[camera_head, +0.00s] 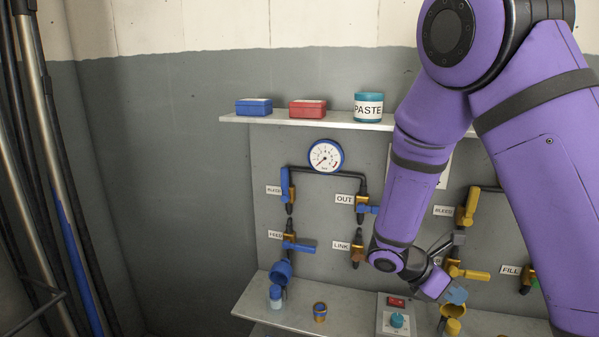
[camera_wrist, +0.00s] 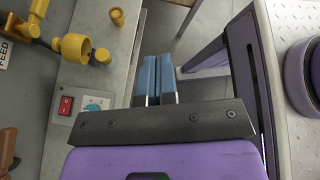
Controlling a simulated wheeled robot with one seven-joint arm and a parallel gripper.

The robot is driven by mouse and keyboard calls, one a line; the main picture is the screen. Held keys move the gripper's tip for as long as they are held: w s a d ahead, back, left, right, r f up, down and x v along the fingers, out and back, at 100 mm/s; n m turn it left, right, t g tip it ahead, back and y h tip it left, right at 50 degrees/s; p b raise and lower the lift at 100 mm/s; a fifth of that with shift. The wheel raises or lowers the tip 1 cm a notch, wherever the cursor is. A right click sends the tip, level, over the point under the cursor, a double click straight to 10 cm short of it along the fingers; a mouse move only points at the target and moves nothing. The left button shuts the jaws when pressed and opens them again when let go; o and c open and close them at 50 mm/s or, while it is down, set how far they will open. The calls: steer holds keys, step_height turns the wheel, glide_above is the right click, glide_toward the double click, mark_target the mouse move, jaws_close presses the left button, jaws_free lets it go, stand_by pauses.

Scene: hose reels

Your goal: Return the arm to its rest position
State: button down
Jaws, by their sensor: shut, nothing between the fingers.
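My purple arm (camera_head: 415,190) comes down from the top right in front of the valve panel and is bent at its elbow. My gripper (camera_head: 456,294) is low at the panel's right half, close to the yellow cup-shaped fitting in the picture. In the wrist view its two blue fingers (camera_wrist: 157,78) lie side by side, shut with nothing between them. Part of the panel behind the arm is hidden.
A shelf (camera_head: 343,125) holds a blue box (camera_head: 254,107), a red box (camera_head: 307,109) and a paste jar (camera_head: 368,107). Below are a gauge (camera_head: 326,156), several valves, a lower ledge (camera_head: 262,307), a switch box (camera_head: 396,318) and a yellow fitting (camera_head: 452,311). Pipes line the left wall.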

steer(key=s+a+r+m+t+y, duration=0.1)
steer(key=s+r+m+t+y, duration=0.3)
steer(key=s+r+m, duration=0.5)
steer(key=s+a+r+m+t+y, duration=0.1)
steer(key=s+r+m+t+y, duration=0.2)
steer(key=s+r+m+y, duration=0.4)
steer(key=shift+s+r+m+t, duration=0.4)
steer(key=shift+s+r+m, duration=1)
steer(key=shift+r, duration=3.3)
steer(key=shift+w+m, duration=0.3)
